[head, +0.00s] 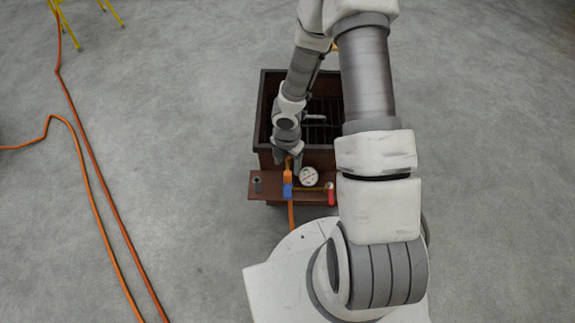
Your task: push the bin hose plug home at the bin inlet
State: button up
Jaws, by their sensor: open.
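The bin (262,115) is a dark brown metal box with a grate inside, in the middle of the head view. A brown shelf (270,193) sticks out from its near side. On the shelf, an orange fitting (288,177) and a blue piece (288,190) stand in line, with an orange hose (291,216) running from them toward me. I cannot tell which piece is the plug and which the inlet, or whether they are fully seated. My gripper (288,161) is open, pointing down just beyond the orange fitting. Its fingertips partly hide what lies between them.
A round white gauge (309,176) and a red-handled valve (331,194) sit right of the fitting, and a dark stub (257,184) sits left. Orange hoses (97,208) lie on the left floor. Yellow legs (66,24) stand at upper left. Grey floor between is clear.

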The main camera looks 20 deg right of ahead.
notch_tip(320, 180, up, 10)
jog(key=p, duration=0.4)
jog(key=d+r+m+t+h, duration=0.1)
jog(key=d+r+m+h, duration=0.15)
jog(key=r+m, duration=0.6)
jog(key=d+r+m+t+h, duration=0.1)
jog(key=d+r+m, duration=0.25)
jog(key=r, duration=1.05)
jog(key=s+a+r+m+t+y, duration=0.2)
jog(key=s+a+r+m, duration=0.1)
jog(key=s+r+m, duration=0.45)
jog(key=s+a+r+m+t+y, duration=0.1)
jog(key=s+a+r+m+y, duration=0.15)
jog(key=s+r+m, duration=0.45)
notch_tip(320, 180, up, 14)
jog(key=p, duration=1.3)
jog(key=shift+w+a+h+p, duration=0.2)
jog(key=shift+w+h+p, duration=0.1)
jog(key=shift+h+p, duration=0.1)
jog(key=shift+f+n, duration=0.15)
jog(key=shift+n, duration=0.1)
